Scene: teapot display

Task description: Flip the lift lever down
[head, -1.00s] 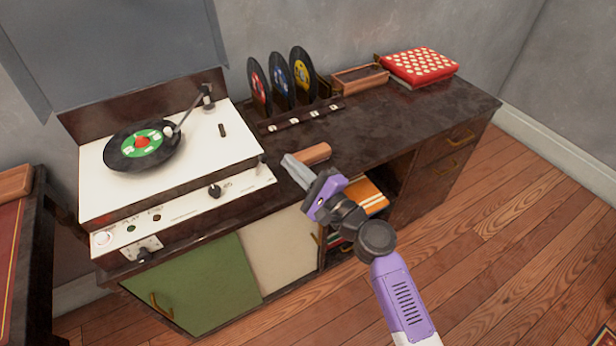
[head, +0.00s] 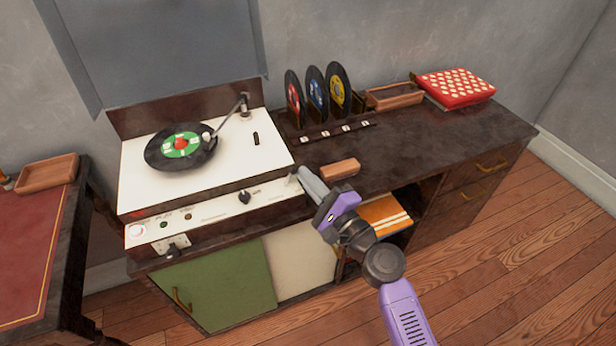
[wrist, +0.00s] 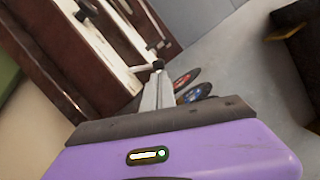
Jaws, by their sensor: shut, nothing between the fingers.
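The record player (head: 205,195) is a white-topped deck with a record (head: 168,155) on its platter and the tonearm (head: 228,122) reaching over it. A small pale lever with a dark knob (wrist: 158,64) juts from the deck's front right end. It is probably the lift lever; the head view shows it small, so its exact angle is unclear. My gripper (head: 303,172) is shut and empty, its tips right beside this lever. In the wrist view the fingertips (wrist: 158,78) overlap the knob's lower edge; I cannot tell whether they touch.
A wooden block (head: 340,169) lies on the dark cabinet top just right of my gripper. Several upright records (head: 316,92) stand in a rack behind. A dark slim switch (head: 256,138) is on the deck.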

